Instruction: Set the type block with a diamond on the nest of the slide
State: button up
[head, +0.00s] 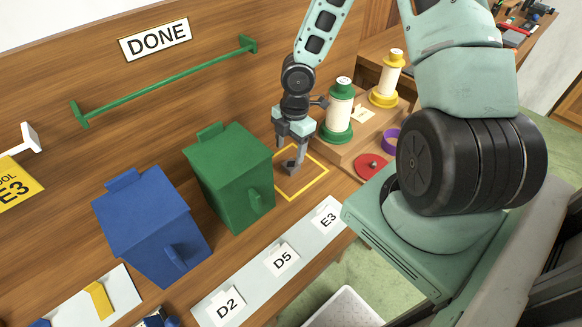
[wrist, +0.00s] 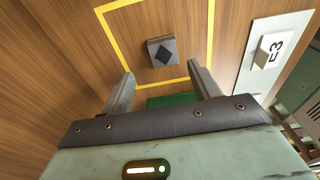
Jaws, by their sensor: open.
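The type block with a dark diamond on its grey face (wrist: 162,51) lies inside a yellow outlined square on the wooden bench. My gripper (wrist: 160,72) is open and empty; in the wrist view its two fingers stand apart with the block just beyond them, near the middle of the gap. In the head view my gripper (head: 291,160) is low over the same square, and I cannot clearly separate the block from the fingers there. I cannot make out the slide or its nest for sure in either view.
A green bin (head: 235,185) stands just left of the square, and a blue bin (head: 150,235) further left. A green spool (head: 340,110) and a yellow spool (head: 388,80) stand on a wooden step behind. A pale strip with cards (head: 255,275) lies in front.

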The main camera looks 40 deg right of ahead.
aim_at(291, 164)
jog(key=f, duration=0.1)
jog(key=f+b, duration=0.1)
jog(key=f, duration=0.3)
jog(key=shift+s, duration=0.3)
jog(key=shift+r, duration=0.1)
jog(key=c, duration=1.3)
jog(key=shift+r, duration=0.1)
